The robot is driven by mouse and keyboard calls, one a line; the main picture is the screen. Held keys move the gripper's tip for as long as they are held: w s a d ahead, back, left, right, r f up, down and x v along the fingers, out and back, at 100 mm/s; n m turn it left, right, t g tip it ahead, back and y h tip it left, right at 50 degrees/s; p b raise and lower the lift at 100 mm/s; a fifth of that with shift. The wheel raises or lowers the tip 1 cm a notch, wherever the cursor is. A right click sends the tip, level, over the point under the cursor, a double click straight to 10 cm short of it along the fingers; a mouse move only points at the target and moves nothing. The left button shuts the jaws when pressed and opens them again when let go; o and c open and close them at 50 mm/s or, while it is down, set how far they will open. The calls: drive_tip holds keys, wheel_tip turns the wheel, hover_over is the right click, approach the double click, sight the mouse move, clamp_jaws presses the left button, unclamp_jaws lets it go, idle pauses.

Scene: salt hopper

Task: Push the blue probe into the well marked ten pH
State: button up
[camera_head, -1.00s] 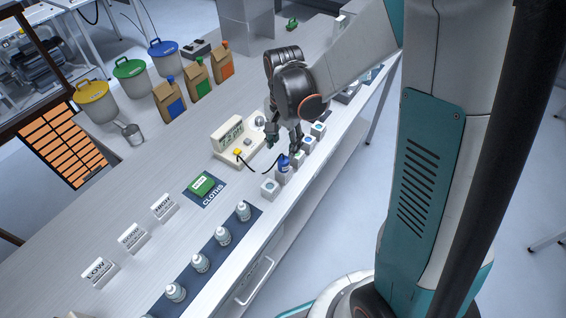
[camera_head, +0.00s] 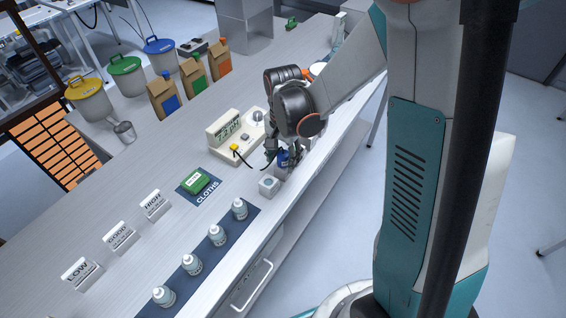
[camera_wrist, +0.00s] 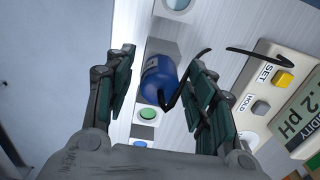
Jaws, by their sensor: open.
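The blue probe (camera_head: 283,160) stands among a row of small pale well blocks along the counter's front edge, its black cable running to the meter (camera_head: 237,136). In the wrist view the probe (camera_wrist: 158,80) lies between the two fingers of my gripper (camera_wrist: 163,62). My gripper (camera_head: 281,155) is open around it, with a visible gap on the left side; contact on the right is unclear. I cannot read any ten pH mark. My gripper hides part of the row.
The nearest pale well block (camera_head: 268,186) stands just left of the probe.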

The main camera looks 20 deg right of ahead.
clamp_jaws()
drive_tip(key=shift+r, duration=0.2)
idle(0.4)
drive_tip(key=shift+r+p, duration=2.7)
drive_tip(key=shift+r, duration=1.2)
